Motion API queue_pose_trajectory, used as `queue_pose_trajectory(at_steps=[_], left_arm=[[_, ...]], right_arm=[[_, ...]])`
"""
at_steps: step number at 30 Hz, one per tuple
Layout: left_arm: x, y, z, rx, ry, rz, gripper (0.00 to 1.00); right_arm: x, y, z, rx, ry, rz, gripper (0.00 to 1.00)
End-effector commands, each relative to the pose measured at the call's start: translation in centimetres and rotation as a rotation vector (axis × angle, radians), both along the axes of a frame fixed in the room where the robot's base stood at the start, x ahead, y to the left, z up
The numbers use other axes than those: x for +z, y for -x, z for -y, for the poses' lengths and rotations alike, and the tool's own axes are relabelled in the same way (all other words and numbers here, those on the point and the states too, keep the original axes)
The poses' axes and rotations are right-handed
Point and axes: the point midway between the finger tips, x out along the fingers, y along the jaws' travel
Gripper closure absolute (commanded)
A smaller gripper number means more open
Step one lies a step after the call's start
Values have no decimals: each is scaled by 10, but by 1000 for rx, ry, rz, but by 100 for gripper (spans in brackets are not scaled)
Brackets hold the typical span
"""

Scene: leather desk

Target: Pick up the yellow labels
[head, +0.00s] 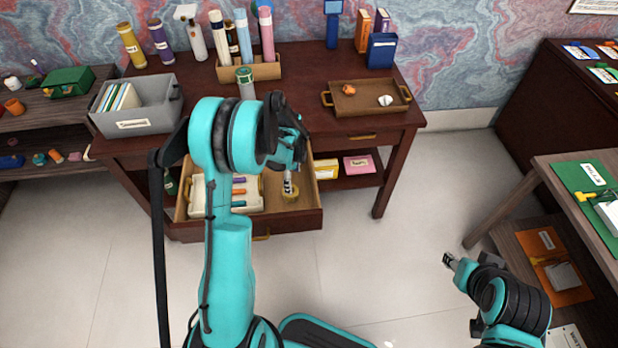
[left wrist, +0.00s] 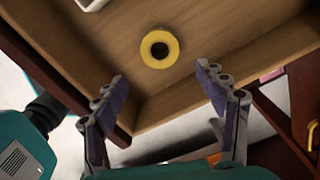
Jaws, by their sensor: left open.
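A yellow ring-shaped roll (head: 291,195), which looks like the yellow labels, lies in the open desk drawer (head: 300,222), towards its right side. In the left wrist view the yellow roll (left wrist: 159,36) lies flat on the wooden drawer bottom, its dark centre facing up. My left gripper (head: 288,185) is over the roll in the head view. In the left wrist view my left gripper (left wrist: 160,80) is open and empty, with the roll just beyond the gap between its fingertips. My right gripper (head: 448,260) is far off to the right, near the side table; its jaws are too small to read.
A white tray (head: 196,200) with colored items fills the drawer's left side. A yellow box (head: 326,169) and a pink box (head: 360,165) sit on the shelf right of the drawer. The floor ahead is clear.

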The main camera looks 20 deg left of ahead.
Motion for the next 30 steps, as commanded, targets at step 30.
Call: queue_pose_trajectory(at_steps=[30], left_arm=[[-85,2,-8,-26,3,-10,44]], right_arm=[[-36,0,0,0,0,0,60]])
